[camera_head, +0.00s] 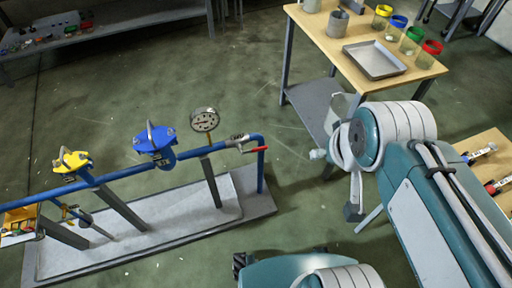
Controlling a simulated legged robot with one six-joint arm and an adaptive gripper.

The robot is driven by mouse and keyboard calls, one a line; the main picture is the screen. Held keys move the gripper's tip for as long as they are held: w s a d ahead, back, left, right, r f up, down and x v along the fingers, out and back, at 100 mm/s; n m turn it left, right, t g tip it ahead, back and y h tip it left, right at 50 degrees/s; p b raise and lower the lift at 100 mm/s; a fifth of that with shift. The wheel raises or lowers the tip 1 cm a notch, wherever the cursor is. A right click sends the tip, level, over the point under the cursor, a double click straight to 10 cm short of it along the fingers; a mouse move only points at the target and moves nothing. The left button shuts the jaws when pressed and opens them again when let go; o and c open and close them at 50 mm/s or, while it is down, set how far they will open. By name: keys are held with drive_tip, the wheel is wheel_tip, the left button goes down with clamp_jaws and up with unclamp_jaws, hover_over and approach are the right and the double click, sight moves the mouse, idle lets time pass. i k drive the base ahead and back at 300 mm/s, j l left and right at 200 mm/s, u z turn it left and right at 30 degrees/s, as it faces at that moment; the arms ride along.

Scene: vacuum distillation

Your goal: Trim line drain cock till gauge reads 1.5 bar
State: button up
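The blue line (110,178) runs along a low stand at the left. A round dial gauge (205,119) stands above the pipe towards its right end; its reading is too small to make out. A cock with a red lever (257,149) sits at the right end of the line, by the downturned pipe; I take it as the drain cock. The lever lies roughly along the pipe. My gripper (338,165) is to the right of the cock, apart from it. Its fingers are partly hidden and seen at an angle, so its opening is unclear.
A blue-topped valve (155,141) and a yellow-topped valve (72,160) sit along the line. A wooden table (318,27) at the upper right holds a metal tray (374,60) and several colour-rimmed jars. A shelf bench (120,20) stands behind. Green floor is clear between.

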sight(69, 222)
drive_tip(key=u, duration=2.2)
drive_tip(key=i+j+z, duration=0.1)
drive_tip(key=z, duration=0.35)
drive_tip(key=j+z, duration=0.15)
drive_tip(key=z, duration=0.25)
drive_tip(key=i+j+z, duration=0.25)
drive_tip(key=j, duration=0.35)
drive_tip(key=j+z, duration=0.25)
drive_tip(key=j, duration=0.4)
drive_tip(key=j+z, duration=0.3)
drive_tip(key=j, duration=2)
drive_tip(key=i, duration=0.1)
